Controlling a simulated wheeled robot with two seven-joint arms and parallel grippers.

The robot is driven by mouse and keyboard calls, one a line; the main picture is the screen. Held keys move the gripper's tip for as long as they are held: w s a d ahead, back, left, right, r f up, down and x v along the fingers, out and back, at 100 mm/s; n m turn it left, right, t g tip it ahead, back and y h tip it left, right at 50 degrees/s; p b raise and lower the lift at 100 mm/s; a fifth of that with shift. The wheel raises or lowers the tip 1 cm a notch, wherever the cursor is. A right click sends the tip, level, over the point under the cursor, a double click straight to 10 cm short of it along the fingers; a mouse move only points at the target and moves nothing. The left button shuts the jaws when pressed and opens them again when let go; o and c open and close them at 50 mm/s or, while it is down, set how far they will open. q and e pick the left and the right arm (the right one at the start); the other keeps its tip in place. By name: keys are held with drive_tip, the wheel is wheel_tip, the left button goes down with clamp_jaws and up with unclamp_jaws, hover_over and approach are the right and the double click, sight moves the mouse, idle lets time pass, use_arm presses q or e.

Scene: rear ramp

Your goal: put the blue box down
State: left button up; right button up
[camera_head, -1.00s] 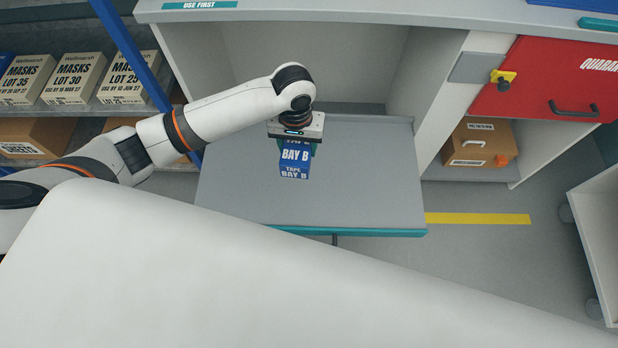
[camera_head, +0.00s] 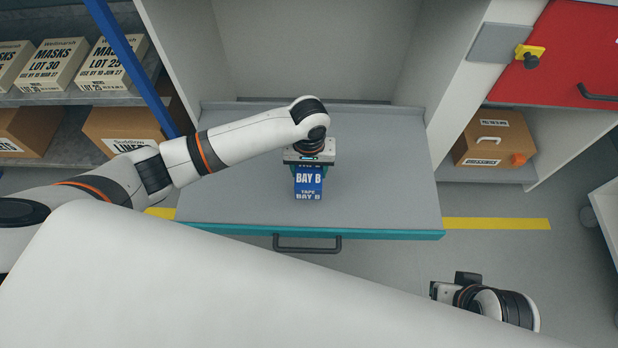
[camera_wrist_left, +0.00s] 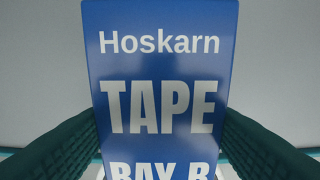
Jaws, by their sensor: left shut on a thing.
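The blue box (camera_head: 308,182) is marked "TAPE" and "BAY B". My left gripper (camera_head: 309,166) is shut on it and points down over the grey pull-out shelf (camera_head: 235,170). In the left wrist view the blue box (camera_wrist_left: 160,75) fills the middle, with a dark green finger (camera_wrist_left: 55,140) on each side. Whether the box's underside touches the shelf cannot be told. My right arm's end (camera_head: 455,290) shows at the lower right, but its fingers cannot be made out.
The shelf has a teal front edge (camera_head: 380,234) and a dark handle (camera_head: 307,246); its surface around the box is clear. A blue post (camera_head: 130,65) stands at the left before shelves of mask boxes (camera_head: 110,65). A brown case (camera_head: 492,140) and red panel (camera_head: 560,60) are at the right.

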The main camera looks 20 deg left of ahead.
use_arm(q)
wheel_tip(320, 180, down, 5)
drive_tip(key=shift+f+b, duration=0.1)
drive_tip(key=shift+b, duration=0.9)
drive_tip(key=o, duration=1.1)
